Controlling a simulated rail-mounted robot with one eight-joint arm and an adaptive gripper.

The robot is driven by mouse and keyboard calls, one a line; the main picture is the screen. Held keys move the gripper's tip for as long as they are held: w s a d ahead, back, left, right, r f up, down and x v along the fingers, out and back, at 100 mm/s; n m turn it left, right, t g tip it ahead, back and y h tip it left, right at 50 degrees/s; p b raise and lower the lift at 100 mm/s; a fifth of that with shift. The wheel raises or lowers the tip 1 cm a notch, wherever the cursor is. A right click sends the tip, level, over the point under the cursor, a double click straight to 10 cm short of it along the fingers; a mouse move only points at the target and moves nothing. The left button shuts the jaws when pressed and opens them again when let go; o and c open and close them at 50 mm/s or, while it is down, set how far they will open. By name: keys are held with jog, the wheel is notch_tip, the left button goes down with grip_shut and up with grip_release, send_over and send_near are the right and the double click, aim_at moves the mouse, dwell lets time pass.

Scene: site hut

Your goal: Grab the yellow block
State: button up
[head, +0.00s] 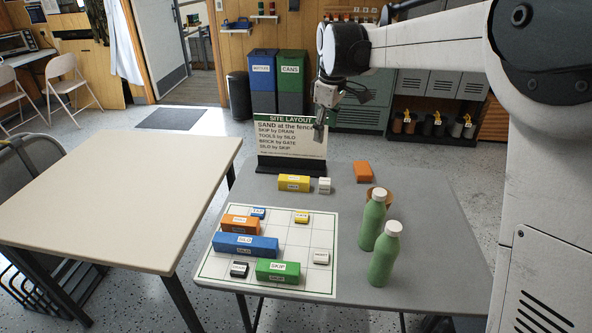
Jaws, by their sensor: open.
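A long yellow block (294,183) with a white label lies on the grey table, in front of the sign and beyond the grid board. A smaller yellow piece (301,217) with a label sits on the grid board (325,278). My gripper (319,138) hangs open and empty in front of the right side of the sign, above and a little right of the long yellow block, apart from it. The fingers are small in this view.
A white block (324,185) stands close right of the long yellow block. The sign (290,140) stands behind. An orange block (363,172), a brown bowl (379,196) and two green bottles (384,254) are to the right. Blue, orange and green blocks occupy the board.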

aim_at(294, 178)
jog(key=w+a+f+n+g, duration=0.1)
jog(key=w+a+f+n, duration=0.1)
jog(key=w+a+f, duration=0.3)
jog(key=w+a+f+n+g, duration=0.1)
jog(key=w+a+f+n, duration=0.3)
jog(key=f, duration=0.4)
jog(key=shift+m, duration=0.7)
jog(key=f+b, duration=0.1)
jog(key=f, duration=0.3)
jog(key=f+b, duration=0.1)
jog(key=f, duration=0.4)
jog(key=f+b, duration=0.1)
jog(key=f, duration=0.4)
jog(key=shift+w, duration=0.35)
jog(key=c, duration=1.3)
jog(key=shift+r, duration=0.1)
